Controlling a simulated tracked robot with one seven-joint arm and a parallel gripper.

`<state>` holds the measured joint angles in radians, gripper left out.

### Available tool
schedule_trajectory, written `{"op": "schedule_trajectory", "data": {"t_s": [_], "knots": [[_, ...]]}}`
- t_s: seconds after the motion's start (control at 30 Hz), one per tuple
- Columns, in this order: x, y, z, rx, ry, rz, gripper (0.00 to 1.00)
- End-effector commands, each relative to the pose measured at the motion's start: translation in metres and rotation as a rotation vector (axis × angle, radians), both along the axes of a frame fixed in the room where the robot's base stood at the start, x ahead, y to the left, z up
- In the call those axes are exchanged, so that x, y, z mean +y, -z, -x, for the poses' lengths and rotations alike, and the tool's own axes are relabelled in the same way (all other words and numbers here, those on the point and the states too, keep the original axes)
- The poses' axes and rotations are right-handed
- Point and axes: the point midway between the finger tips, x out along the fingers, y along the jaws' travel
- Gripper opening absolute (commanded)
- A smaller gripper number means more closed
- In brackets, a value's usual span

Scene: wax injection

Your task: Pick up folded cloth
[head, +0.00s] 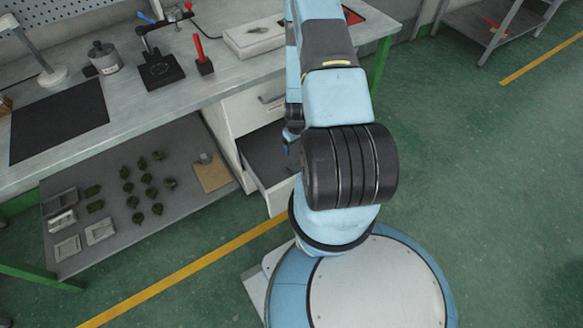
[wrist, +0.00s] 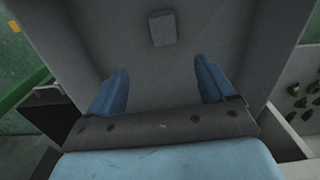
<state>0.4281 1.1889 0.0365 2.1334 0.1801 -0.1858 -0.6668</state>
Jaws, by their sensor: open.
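A small light grey rectangular piece (wrist: 163,30), which looks like the folded cloth, lies flat inside the grey drawer (wrist: 235,15) in the wrist view. My gripper (wrist: 160,68) is open with its two blue fingers apart and nothing between them. It is over the drawer, and the grey piece lies beyond the fingertips, near the middle of the picture's top. In the head view the open drawer (head: 262,158) shows under the bench, with my arm covering its right part. The cloth is not visible there, and my gripper is mostly hidden behind the arm.
The bench (head: 125,115) above holds a black mat (head: 60,120), a metal pot (head: 104,58), a clamp stand (head: 160,68) and a white block (head: 258,40). A lower shelf (head: 115,235) holds several dark green pieces and trays.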

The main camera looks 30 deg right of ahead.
Motion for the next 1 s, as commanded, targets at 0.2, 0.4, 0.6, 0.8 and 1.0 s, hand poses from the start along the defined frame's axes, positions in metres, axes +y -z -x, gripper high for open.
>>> {"op": "schedule_trajectory", "data": {"t_s": [0.2,0.4,0.6,0.8,1.0], "knots": [[0.009,0.018,0.0,0.004,-0.019,-0.001,0.83],[0.014,0.046,-0.002,0.004,-0.029,-0.001,0.83],[0.016,0.074,-0.002,0.003,-0.031,-0.001,0.83],[0.016,0.089,-0.003,0.003,-0.031,-0.001,0.83],[0.017,0.099,-0.005,0.003,-0.031,-0.001,0.83]]}}
